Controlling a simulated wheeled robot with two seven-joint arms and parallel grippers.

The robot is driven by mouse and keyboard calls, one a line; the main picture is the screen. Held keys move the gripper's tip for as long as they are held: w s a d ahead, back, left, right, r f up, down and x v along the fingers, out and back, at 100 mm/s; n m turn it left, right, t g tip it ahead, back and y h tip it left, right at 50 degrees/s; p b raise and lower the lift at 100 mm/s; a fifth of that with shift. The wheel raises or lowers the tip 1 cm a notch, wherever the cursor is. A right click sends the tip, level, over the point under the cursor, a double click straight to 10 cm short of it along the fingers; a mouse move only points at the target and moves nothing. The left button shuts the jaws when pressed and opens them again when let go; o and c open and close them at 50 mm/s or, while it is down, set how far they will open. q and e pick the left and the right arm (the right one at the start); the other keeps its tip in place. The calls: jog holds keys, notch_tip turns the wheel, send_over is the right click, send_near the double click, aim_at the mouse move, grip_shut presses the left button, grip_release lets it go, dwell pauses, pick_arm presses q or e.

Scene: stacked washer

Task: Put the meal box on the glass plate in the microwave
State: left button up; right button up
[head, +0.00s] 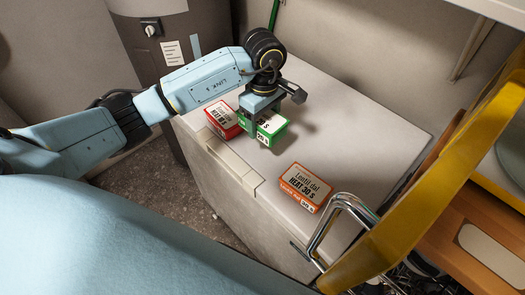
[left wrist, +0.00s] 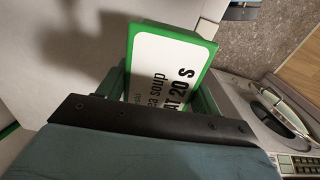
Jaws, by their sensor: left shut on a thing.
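My left gripper (head: 270,112) is shut on a green and white meal box (head: 271,128) over the white top at the middle of the head view. In the left wrist view the green box (left wrist: 170,65) sits tilted beyond the dark edge of the gripper, its label reading in part "soup" and "20 S". The gripper hides part of the box, and I cannot tell whether it still touches the top. Two other meal boxes are a red one (head: 222,117) just left of it and an orange-red lentil dal box (head: 306,187) nearer.
The boxes are on a white chest-like unit (head: 345,115) with clear room right of the green box. Chrome bars (head: 337,212) and a yellow frame (head: 440,190) stand at the right. A grey device with a keypad (left wrist: 300,163) shows in the left wrist view.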

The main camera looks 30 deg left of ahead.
pick_arm(q)
jog(key=shift+f, duration=4.8)
jog(key=shift+f, duration=0.15)
jog(key=o, duration=1.2)
jog(key=shift+c, duration=0.2)
